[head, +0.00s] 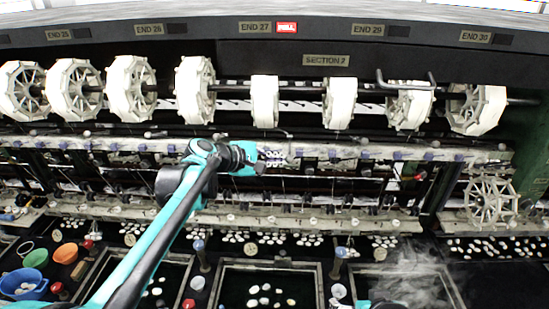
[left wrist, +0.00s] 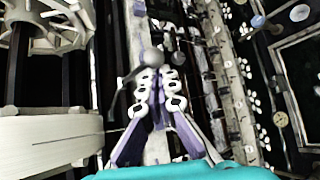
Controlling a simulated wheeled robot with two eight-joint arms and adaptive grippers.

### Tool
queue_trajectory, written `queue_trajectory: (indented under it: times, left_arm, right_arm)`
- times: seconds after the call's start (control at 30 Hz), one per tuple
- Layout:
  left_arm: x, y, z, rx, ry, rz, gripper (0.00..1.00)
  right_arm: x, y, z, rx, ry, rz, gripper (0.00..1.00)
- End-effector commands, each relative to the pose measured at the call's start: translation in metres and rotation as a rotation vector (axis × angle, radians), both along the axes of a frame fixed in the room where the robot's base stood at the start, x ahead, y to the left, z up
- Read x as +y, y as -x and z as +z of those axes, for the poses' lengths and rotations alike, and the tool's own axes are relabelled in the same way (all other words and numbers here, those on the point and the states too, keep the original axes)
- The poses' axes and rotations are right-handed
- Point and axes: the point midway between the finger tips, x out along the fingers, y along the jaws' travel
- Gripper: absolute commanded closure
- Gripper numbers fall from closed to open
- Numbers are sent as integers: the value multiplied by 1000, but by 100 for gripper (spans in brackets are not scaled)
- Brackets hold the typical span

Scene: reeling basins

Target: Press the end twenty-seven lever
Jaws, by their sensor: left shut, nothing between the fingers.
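The END 27 label (head: 255,27) is on the dark top panel, with a lit red sign beside it. My left gripper (head: 274,158) is below that label, at the pale rail under the reels. In the left wrist view the left gripper (left wrist: 160,80) is shut and empty, its two fingers with white ringed pads close together. A grey lever with a round knob (left wrist: 153,57) is just ahead of the fingertips, its arm slanting down to the left. A second round knob (left wrist: 178,58) is close by on the right. Whether the fingers touch either knob I cannot tell.
Several white reels (head: 195,90) hang in a row above the rail (head: 350,151). A large reel (left wrist: 50,140) fills the left of the wrist view. Dark basins (head: 268,286) with white cocoons lie below. Steam (head: 415,275) rises at the lower right.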

Motion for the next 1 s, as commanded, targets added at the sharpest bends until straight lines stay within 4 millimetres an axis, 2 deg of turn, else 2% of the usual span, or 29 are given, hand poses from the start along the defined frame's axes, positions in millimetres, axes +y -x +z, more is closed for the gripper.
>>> queue_trajectory:
  times: [0.37, 1.0]
  left_arm:
    - [0, 0, 1, 6, 0, 0, 100]
    - [0, 2, 12, 120, 0, -1, 100]
  right_arm:
    - [0, 0, 1, 0, 0, 0, 0]
    - [0, 0, 15, 0, 0, 0, 0]
